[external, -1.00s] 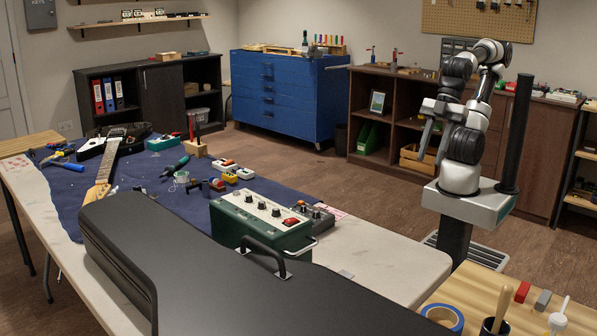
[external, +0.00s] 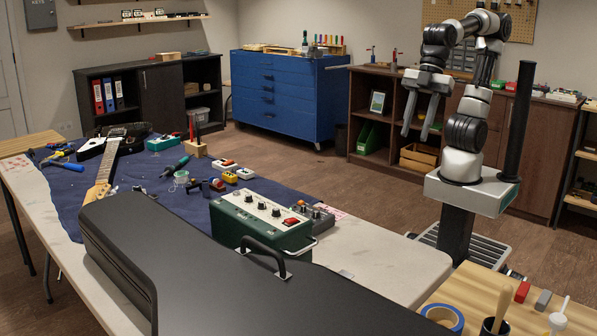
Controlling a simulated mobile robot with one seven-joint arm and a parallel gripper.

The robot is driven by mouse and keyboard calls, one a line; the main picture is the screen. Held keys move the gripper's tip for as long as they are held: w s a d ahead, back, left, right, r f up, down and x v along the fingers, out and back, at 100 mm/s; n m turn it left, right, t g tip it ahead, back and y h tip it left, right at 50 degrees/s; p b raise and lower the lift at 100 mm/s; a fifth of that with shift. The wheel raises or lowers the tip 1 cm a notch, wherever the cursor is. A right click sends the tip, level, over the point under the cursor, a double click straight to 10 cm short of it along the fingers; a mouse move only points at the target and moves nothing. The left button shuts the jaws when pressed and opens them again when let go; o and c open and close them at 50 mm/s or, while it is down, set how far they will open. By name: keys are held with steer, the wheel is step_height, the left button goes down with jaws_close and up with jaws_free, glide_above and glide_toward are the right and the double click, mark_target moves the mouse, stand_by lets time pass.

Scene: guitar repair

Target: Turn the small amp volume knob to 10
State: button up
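The small amp (external: 258,228) is a dark green box on the workbench, just behind the black guitar case. Its pale top panel carries several black knobs (external: 262,206) and a red piece (external: 291,221). I cannot read the knob labels or tell which knob is the volume. My gripper (external: 415,136) hangs in the air to the right of the bench, with its two fingers pointing down and apart. It is open and empty, well away from the amp and higher than it.
The black guitar case (external: 230,275) with its raised handle (external: 265,250) lies in front of the amp. A grey device (external: 318,214) stands close to the amp's right. Small pedals (external: 229,172) and tools lie behind on the blue mat (external: 150,185). The bench's right end (external: 390,262) is mostly clear.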

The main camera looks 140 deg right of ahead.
steer(key=w+d+r+n+p, duration=0.1)
steer(key=w+d+r+p, duration=0.25)
steer(key=w+r, duration=0.45)
steer(key=n+g+y+p, duration=0.25)
steer(key=n+p, duration=0.35)
steer(key=p, duration=0.8)
glide_above(262, 202)
steer(key=s+d, duration=0.5)
step_height(262, 202, down, 5)
steer(key=shift+t, duration=0.35)
steer(key=x, duration=0.8)
steer(key=p+x, duration=0.1)
steer(key=x, duration=0.7)
steer(key=shift+a+f, duration=0.25)
steer(key=shift+a, duration=0.05)
jaws_close()
